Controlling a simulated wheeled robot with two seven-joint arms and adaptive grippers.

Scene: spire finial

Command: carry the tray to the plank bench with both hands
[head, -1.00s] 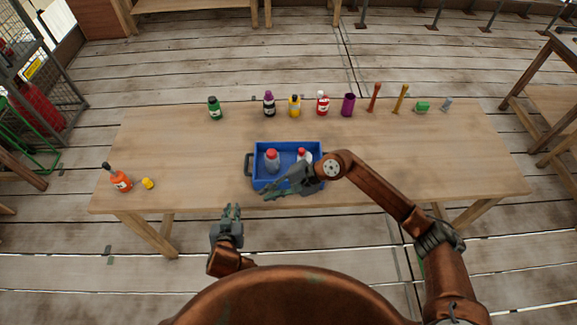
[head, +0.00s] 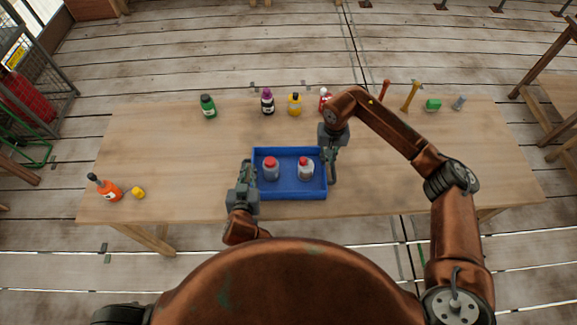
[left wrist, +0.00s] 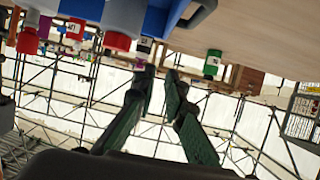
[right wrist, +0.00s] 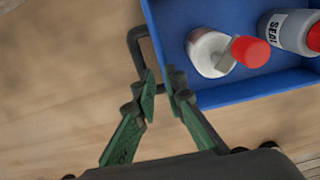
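The blue tray (head: 290,196) sits on the wooden table near its front edge and holds two bottles. One red-capped bottle (head: 271,170) stands at its left, another (head: 305,169) at its right. My left gripper (head: 245,168) is open beside the tray's left end; the tray's left handle (left wrist: 199,14) shows at the top of the left wrist view, apart from the fingers. My right gripper (head: 332,158) is at the tray's right end. In the right wrist view its slightly parted fingertips (right wrist: 161,76) are close to the dark right handle (right wrist: 136,42); contact is unclear.
Another wooden table (head: 555,95) stands at far right.

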